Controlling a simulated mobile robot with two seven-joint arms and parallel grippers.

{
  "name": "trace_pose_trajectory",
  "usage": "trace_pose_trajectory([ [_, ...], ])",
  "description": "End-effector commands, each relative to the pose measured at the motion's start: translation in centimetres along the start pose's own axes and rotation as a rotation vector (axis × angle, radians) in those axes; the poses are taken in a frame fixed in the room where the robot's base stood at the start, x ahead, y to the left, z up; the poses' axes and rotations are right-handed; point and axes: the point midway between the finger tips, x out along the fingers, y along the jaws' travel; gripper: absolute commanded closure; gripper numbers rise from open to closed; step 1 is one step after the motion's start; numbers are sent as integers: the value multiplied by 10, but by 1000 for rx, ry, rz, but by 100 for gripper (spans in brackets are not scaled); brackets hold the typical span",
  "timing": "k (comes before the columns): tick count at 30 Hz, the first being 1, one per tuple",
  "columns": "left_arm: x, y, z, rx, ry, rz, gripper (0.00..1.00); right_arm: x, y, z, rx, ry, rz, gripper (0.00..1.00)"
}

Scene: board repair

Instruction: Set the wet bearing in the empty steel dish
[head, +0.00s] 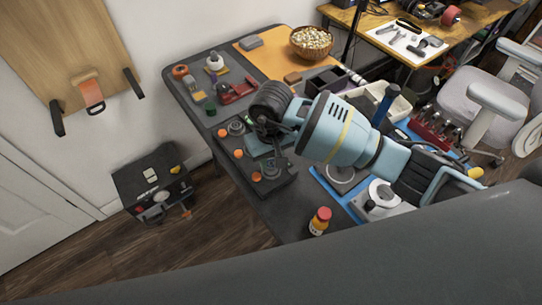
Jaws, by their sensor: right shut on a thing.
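My right arm reaches in from the right over the dark workbench (290,222). Its dark right gripper (264,136) points down over a raised grey-green block with round fittings, near the bench's left side. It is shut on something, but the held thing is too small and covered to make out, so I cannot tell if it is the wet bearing. A round grey dish (341,182) lies on the blue mat (358,208), partly hidden under my forearm. It looks like a steel dish; its inside is only partly seen. My left gripper is not in view.
A red-capped bottle (320,221) stands at the bench's near edge. A white ring-shaped part (382,193) is beside the dish. A bowl of pale pieces (311,42) stands at the back on an orange mat (270,62). A black toolbox (153,188) sits on the floor.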

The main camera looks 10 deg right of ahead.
Motion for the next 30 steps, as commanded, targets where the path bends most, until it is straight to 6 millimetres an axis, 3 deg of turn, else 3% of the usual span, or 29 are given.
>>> trace_pose_trajectory([
  [30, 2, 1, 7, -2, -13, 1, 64, 1, 0, 0, 0, 1, 0, 93],
])
